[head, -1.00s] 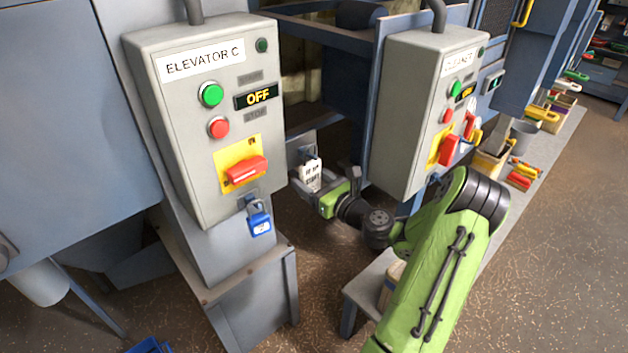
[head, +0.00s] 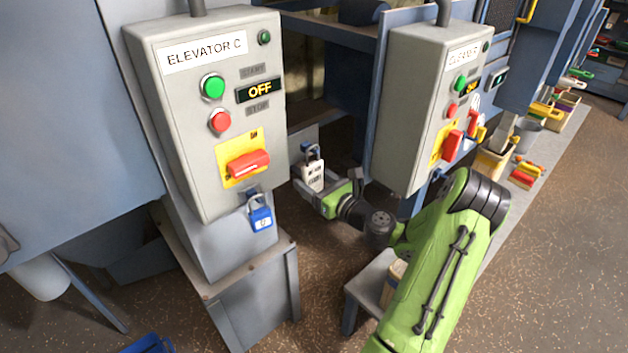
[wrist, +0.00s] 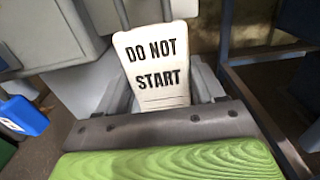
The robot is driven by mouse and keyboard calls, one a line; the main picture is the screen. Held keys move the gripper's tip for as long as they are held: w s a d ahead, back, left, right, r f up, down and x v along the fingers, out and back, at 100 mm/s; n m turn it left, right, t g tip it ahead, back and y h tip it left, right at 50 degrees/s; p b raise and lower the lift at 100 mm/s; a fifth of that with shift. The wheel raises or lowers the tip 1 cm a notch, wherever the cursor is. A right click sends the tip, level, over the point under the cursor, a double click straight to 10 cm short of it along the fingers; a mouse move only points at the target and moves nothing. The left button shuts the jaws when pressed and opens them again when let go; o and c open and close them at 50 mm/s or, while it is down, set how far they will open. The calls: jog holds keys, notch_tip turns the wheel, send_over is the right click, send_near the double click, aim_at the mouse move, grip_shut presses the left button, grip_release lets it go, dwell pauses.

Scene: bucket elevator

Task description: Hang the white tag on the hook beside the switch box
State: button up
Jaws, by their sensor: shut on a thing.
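The white tag (head: 313,176) is upright in my gripper (head: 310,186), just right of the Elevator C switch box (head: 212,110). In the wrist view the tag (wrist: 158,65) faces me and reads "DO NOT START". My gripper is shut on its lower part. A dark blue loop-like piece (head: 312,152) shows at the tag's top, in front of a grey plate (head: 303,141) beside the box. The hook itself cannot be made out clearly, and I cannot tell whether the tag's loop is around it.
A blue padlock (head: 260,214) hangs under the Elevator C box, whose display reads OFF. A second switch box (head: 425,110) stands close on the right, above my forearm. Brown floor is open at far right.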

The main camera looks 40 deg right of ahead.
jog(key=o, duration=1.1)
jog(key=shift+o, duration=0.2)
jog(key=s, duration=1)
jog(key=shift+d+f, duration=0.15)
jog(key=shift+f, duration=0.1)
dwell(0.5)
